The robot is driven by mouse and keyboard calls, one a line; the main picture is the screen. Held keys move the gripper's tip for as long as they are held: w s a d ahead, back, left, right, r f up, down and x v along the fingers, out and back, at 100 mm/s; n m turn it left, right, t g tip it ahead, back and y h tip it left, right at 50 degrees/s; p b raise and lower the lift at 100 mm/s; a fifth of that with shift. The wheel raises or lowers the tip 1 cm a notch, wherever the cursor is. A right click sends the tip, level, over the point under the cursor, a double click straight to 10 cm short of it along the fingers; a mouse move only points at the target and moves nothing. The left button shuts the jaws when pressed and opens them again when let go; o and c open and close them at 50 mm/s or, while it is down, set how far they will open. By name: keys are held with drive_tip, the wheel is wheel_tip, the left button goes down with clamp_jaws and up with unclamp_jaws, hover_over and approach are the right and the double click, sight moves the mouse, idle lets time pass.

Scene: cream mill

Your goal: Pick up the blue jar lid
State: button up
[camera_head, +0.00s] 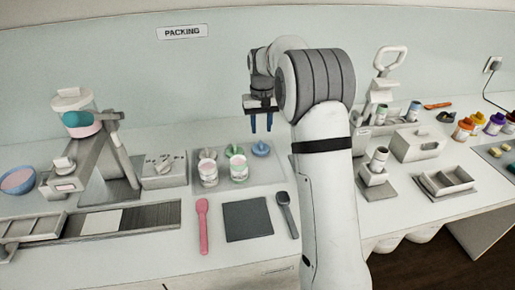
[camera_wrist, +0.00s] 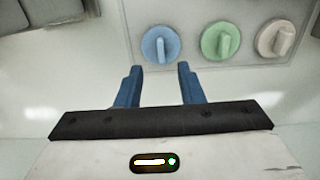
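The blue jar lid (camera_wrist: 160,44) is a round disc with a raised bar grip. It lies at the left of a row of lids in the wrist view. In the head view the blue lid (camera_head: 260,149) sits on the right part of a pale tray, behind the jars. My gripper (camera_wrist: 157,68) has two blue fingers, apart and empty. In the wrist view the fingertips point toward the blue lid, just short of it in the picture. In the head view my gripper (camera_head: 261,131) hangs above the blue lid, with a gap between.
A green lid (camera_wrist: 220,40) and a cream lid (camera_wrist: 275,39) lie beside the blue one on the tray (camera_head: 262,177). Two jars (camera_head: 208,172) (camera_head: 238,168) stand in front. A dark mat (camera_head: 247,219), pink spoon (camera_head: 202,225) and dark spoon (camera_head: 287,213) lie nearer.

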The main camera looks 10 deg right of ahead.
sight(261, 143)
wheel_tip(261, 143, down, 6)
drive_tip(key=shift+f+p, duration=0.1)
drive_tip(key=shift+p, duration=0.2)
drive_tip(key=shift+c, duration=0.3)
clamp_jaws()
